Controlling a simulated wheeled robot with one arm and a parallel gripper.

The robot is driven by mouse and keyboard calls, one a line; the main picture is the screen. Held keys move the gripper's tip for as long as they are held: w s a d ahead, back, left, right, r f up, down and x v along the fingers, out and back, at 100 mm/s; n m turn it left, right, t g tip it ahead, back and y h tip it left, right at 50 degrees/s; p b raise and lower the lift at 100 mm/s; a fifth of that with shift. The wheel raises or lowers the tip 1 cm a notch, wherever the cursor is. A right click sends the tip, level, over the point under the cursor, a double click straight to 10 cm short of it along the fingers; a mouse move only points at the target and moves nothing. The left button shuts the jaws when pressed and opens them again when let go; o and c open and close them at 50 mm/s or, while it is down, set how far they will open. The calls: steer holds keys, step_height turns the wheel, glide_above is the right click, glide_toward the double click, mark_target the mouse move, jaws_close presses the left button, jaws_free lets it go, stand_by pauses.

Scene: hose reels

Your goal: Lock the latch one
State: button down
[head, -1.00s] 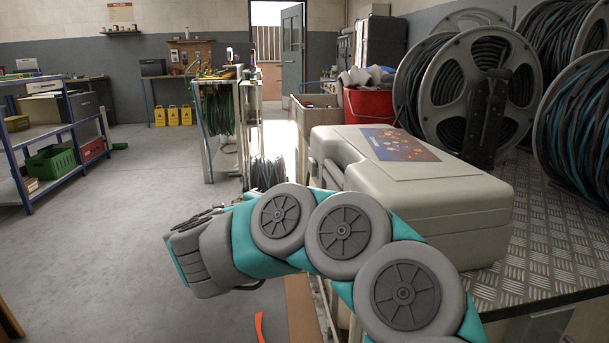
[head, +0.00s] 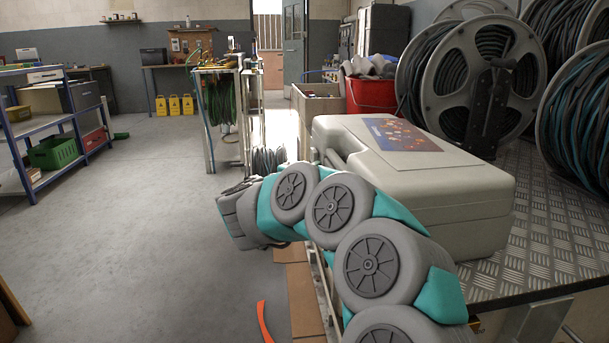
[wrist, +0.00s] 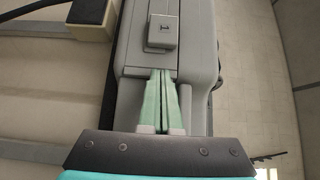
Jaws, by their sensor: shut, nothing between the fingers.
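A grey square piece marked "1" (wrist: 163,35) sits on a grey block in the upper middle of the wrist view. My gripper (wrist: 161,72) is shut, its pale green fingertips together and empty, just below the marked piece in the picture. Whether the fingertips touch the grey block, I cannot tell. In the head view a beige case (head: 440,190) lies on the bench, and my arm reaches along its near left side. The fingers are hidden there, and no latch shows on the case's visible sides.
Large hose reels (head: 478,75) stand behind the case on the metal tread-plate bench top (head: 535,235). A red bucket (head: 371,96) is behind the case. Open grey floor (head: 150,220) lies to the left, with a blue shelf rack (head: 50,130) beyond.

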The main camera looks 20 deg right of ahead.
mark_target(318, 159)
steer(key=shift+w+d, duration=0.15)
steer(key=shift+w, duration=0.6)
steer(key=shift+w+d, duration=0.15)
steer(key=shift+w, duration=0.6)
steer(key=shift+w, duration=0.1)
steer(key=w, duration=0.2)
steer(key=w+d+p, duration=0.1)
steer(key=w, duration=0.1)
steer(key=shift+w, duration=0.1)
